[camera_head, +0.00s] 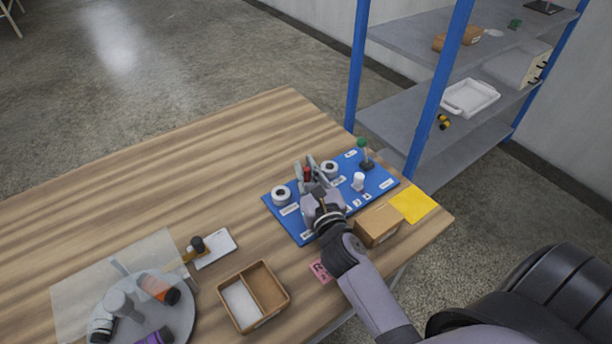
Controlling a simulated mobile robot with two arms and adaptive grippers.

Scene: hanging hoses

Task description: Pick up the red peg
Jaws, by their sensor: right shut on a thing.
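The red peg (307,174) shows as a small red piece between the fingers of my right gripper (309,171). The gripper is shut on it, over the blue board (292,227) near the table's right end. The peg's lower part is hidden by the gripper, and I cannot tell whether it touches the board. My left gripper is not in view.
On the board are two white rings (281,193), a white peg (358,181) and a green-topped post (364,153). A cardboard box (379,224) and yellow sheet (411,206) lie close by. A divided tray (268,319) and grey turntable (178,322) stand left. The table's far left is clear.

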